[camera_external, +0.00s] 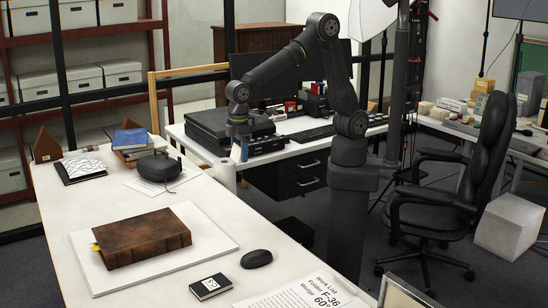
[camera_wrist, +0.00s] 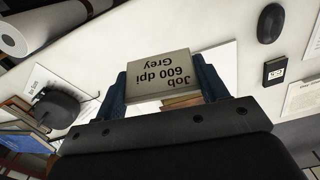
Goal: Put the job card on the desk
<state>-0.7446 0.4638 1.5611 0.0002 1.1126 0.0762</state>
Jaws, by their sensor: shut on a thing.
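The job card (camera_wrist: 160,72), a grey-beige piece with black lettering "Job 600 dpi Grey", appears upside down in the wrist view. My gripper (camera_wrist: 163,82) is shut on it, with a blue finger at each side. In the external view my gripper (camera_external: 240,150) hangs near the far right edge of the white front table (camera_external: 150,203); the card is too small there to make out clearly. A second white work surface (camera_external: 300,124) with a keyboard stands behind. I cannot tell which surface is the desk.
On the front table are a brown leather book (camera_external: 142,238) on a white board, a black mouse (camera_external: 256,258), a small black box (camera_external: 210,287), a printed sheet (camera_external: 300,294), a dark round device (camera_external: 160,168) and stacked books (camera_external: 130,140). Bare tabletop lies between them.

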